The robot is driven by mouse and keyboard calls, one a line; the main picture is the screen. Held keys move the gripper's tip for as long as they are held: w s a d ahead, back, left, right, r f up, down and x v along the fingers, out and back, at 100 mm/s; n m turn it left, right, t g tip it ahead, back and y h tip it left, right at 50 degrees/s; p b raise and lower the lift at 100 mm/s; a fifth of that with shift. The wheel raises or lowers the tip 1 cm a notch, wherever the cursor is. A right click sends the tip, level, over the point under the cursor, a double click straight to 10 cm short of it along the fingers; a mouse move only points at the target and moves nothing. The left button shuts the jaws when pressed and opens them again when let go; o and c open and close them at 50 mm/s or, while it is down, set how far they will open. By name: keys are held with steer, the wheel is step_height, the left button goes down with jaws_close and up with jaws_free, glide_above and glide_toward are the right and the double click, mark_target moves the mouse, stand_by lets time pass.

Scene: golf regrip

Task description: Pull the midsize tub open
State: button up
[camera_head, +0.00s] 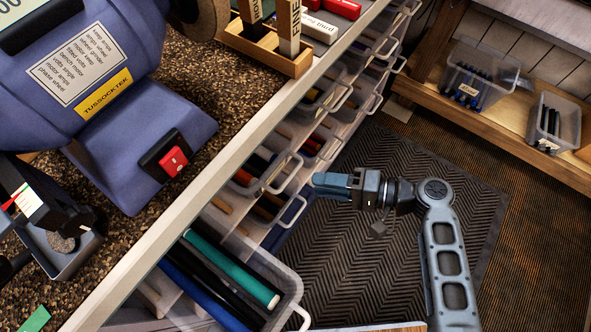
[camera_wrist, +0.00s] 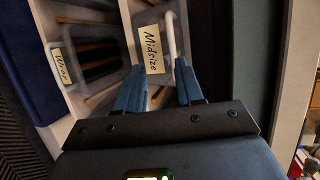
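The midsize tub is a clear tub with a cream label (camera_wrist: 152,50) reading "Midsize" in the wrist view. Its pale upright handle (camera_wrist: 170,35) stands just right of the label. My gripper (camera_wrist: 160,68) is open, its two blue fingers apart in front of the tub, one on each side of the label and the handle's lower end. Nothing is visibly held, and contact with the handle cannot be told. In the head view my gripper (camera_head: 316,182) is beside the shelf front, close to the clear tubs' handles; labels there are not readable.
A tub labelled "Wrap" (camera_wrist: 88,60) sits left of the midsize tub in the wrist view. In the head view, a large tub (camera_head: 262,300) with tubes juts out below my gripper. A workbench edge (camera_head: 225,150) runs above the tubs.

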mark_target(291, 174)
steer(key=shift+y, duration=0.3)
steer(key=x, duration=0.2)
steer(key=r+x, duration=0.1)
steer(key=x, duration=0.5)
steer(key=shift+w+r+p, duration=0.1)
steer(key=shift+w+p, duration=0.15)
steer(key=shift+p, duration=0.1)
steer(key=shift+c, duration=0.2)
jaws_close()
steer(key=shift+d, duration=0.1)
